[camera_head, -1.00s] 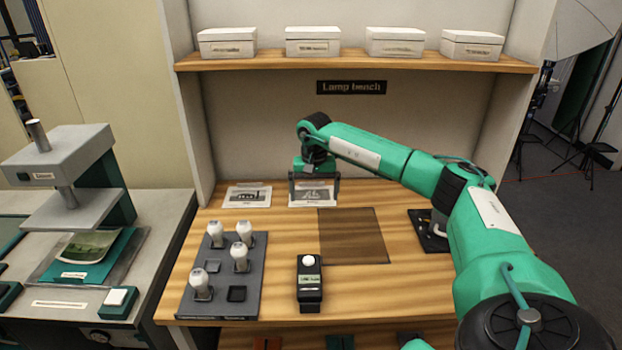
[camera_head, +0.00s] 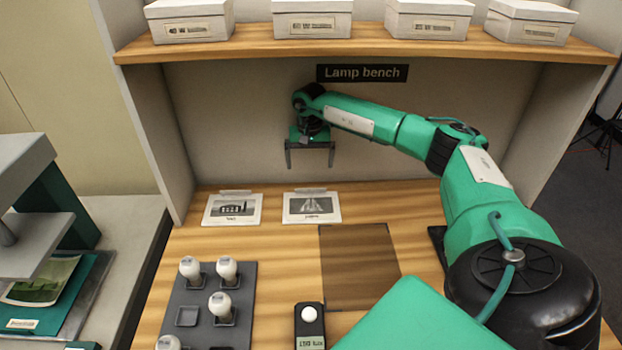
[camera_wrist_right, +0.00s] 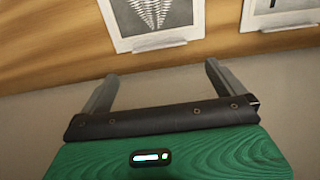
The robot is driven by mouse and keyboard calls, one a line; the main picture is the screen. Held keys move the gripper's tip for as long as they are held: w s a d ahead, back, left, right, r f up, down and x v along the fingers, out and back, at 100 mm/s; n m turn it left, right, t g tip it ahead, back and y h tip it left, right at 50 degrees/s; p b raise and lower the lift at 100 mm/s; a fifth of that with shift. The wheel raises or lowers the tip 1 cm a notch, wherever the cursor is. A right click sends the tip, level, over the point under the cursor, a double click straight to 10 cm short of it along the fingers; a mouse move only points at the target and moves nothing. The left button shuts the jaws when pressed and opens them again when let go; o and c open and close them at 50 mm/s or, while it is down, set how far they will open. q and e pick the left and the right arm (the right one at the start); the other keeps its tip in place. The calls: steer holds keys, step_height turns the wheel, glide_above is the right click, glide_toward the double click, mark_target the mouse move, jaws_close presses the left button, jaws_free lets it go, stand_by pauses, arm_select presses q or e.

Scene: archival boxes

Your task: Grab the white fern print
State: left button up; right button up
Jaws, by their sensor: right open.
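The white fern print (camera_head: 311,206) is a white-bordered card with a grey leaf-like picture. It lies flat at the back of the wooden bench, right of a second print. In the right wrist view the fern print (camera_wrist_right: 152,20) is at the top, partly cut off. My right gripper (camera_head: 310,158) is open and empty, raised above and behind the print, in front of the back panel. In the wrist view its fingers (camera_wrist_right: 160,74) are apart with nothing between them. My left gripper is not in view.
A second white print (camera_head: 232,208) with a building picture lies to the left. A brown mat (camera_head: 358,268) lies in front. A dark bulb tray (camera_head: 190,297) and a small black device (camera_head: 310,328) stand forward. A shelf (camera_head: 360,46) with white boxes overhangs the back.

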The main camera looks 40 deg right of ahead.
mark_target(311, 205)
step_height(311, 205, down, 4)
steer(key=shift+f, duration=0.1)
steer(key=shift+f+p, duration=0.45)
step_height(311, 205, down, 5)
steer(key=shift+r+p, duration=0.15)
steer(key=shift+p, duration=0.55)
steer(key=c, duration=0.7)
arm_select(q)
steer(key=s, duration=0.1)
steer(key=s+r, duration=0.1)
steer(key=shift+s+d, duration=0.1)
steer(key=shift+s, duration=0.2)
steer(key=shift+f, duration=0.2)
arm_select(e)
steer(key=shift+s+r, duration=0.1)
